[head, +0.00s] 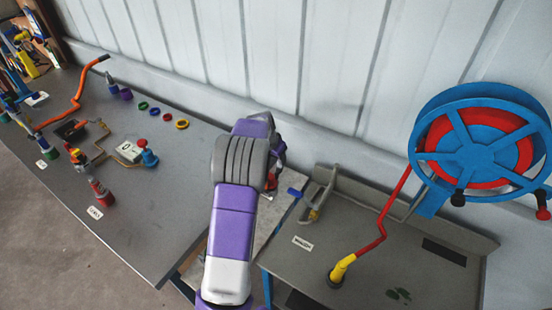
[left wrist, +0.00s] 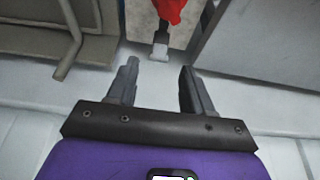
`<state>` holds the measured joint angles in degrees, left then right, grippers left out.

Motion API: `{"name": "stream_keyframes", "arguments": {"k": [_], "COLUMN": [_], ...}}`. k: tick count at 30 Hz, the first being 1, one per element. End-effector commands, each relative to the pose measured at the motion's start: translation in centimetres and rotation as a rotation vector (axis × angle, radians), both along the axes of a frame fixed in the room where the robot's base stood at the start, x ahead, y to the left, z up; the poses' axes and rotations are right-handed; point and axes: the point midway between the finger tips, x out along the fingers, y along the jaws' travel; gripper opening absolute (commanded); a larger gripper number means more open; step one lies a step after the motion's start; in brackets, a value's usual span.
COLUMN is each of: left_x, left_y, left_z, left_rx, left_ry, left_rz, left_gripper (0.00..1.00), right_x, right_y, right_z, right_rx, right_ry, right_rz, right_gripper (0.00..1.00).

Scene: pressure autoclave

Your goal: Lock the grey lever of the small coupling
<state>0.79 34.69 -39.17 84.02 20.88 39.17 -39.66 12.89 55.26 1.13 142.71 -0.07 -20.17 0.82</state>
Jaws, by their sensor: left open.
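My left gripper (left wrist: 159,66) is open in the left wrist view, with nothing between its two dark fingers. Just past the fingertips, near the top edge, is a red part (left wrist: 172,10) with a small grey piece (left wrist: 160,52) below it. It may be the small coupling with its grey lever, but I cannot tell for sure. The grey piece looks apart from both fingers. In the head view a bit of red (head: 272,179) shows beside my purple left wrist, which hides most of that spot and the gripper. My right gripper is out of view.
A grey table (head: 160,225) at left holds pipes, fittings and coloured rings. At right, a grey bench (head: 400,240) carries a bent pipe (head: 323,190) and a red-and-yellow pipe (head: 381,220), below a blue-and-red hose reel (head: 480,150). A pale wall stands close behind.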

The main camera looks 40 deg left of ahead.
Motion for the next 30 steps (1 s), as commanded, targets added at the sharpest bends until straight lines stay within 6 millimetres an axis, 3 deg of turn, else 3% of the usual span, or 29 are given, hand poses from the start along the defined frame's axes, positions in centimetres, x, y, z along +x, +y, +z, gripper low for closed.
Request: {"name": "stream_keyframes", "arguments": {"k": [11, 23, 30], "left_x": [4.3, 4.0, 3.9], "left_y": [-1.0, 0.5, 0.5], "left_z": [-0.1, -0.3, -3.7], "left_rx": [-0.03, -0.041, -0.041], "left_ry": [0.223, 0.365, 0.369], "left_rz": [-0.078, 0.007, 0.007], "left_gripper": [0.51, 0.51, 0.51], "right_x": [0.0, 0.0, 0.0], "right_y": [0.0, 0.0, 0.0], "right_z": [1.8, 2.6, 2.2], "right_rx": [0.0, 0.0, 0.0], "right_ry": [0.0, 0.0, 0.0], "right_rz": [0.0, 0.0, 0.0], "right_gripper": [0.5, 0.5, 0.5]}}
